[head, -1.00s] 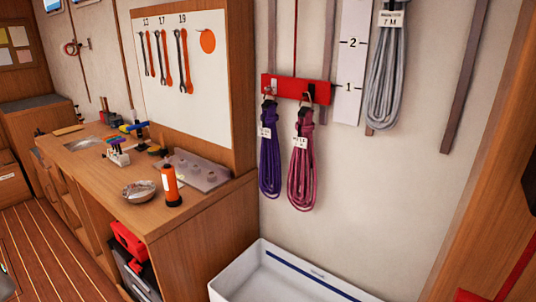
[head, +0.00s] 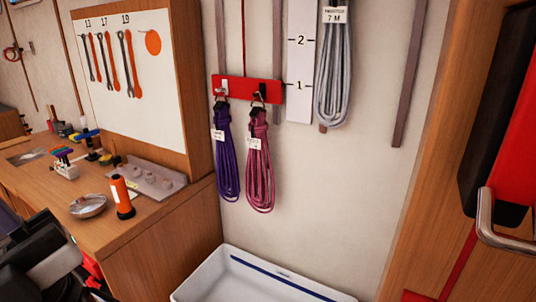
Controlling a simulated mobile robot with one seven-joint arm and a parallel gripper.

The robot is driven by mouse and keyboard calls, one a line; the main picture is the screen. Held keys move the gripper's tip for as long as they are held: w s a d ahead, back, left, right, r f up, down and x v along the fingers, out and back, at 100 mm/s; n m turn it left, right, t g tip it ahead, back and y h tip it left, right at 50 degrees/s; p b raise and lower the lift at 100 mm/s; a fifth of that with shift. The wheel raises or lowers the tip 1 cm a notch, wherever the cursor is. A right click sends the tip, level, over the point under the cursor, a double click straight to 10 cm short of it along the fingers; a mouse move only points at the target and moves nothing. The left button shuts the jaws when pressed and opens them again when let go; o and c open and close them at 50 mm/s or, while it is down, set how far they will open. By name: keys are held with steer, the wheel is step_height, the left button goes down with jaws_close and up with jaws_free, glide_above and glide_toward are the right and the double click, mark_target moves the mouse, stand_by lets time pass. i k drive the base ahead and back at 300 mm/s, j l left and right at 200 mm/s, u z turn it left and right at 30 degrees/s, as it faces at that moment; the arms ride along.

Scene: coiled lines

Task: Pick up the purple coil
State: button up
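The purple coil (head: 228,160) hangs from the left hook of a red rack (head: 243,91) on the pale wall. It has a small white tag near its top. A pink coil (head: 260,165) hangs close beside it on the right hook, also tagged. Dark parts of my arm show at the lower left, over the workbench corner and well apart from the coils. I cannot make out the fingertips of my gripper there.
A white bin (head: 250,278) stands below the coils. A wooden workbench (head: 160,222) is to the left, with an orange-and-black flashlight (head: 121,197) and a metal bowl (head: 88,206) near its edge. A grey coil (head: 333,75) hangs higher right. A metal handle (head: 497,225) juts in at right.

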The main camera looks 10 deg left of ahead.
mark_target(227, 176)
steer(key=i+j+z, duration=0.2)
steer(key=j+z, duration=0.15)
steer(key=j, duration=0.25)
steer(key=j+z, duration=0.2)
steer(key=i+j, duration=0.1)
steer(key=j, duration=0.4)
steer(key=i+j, duration=0.1)
steer(key=j, duration=0.4)
steer(key=i+j+z, duration=0.1)
steer(key=j, duration=0.4)
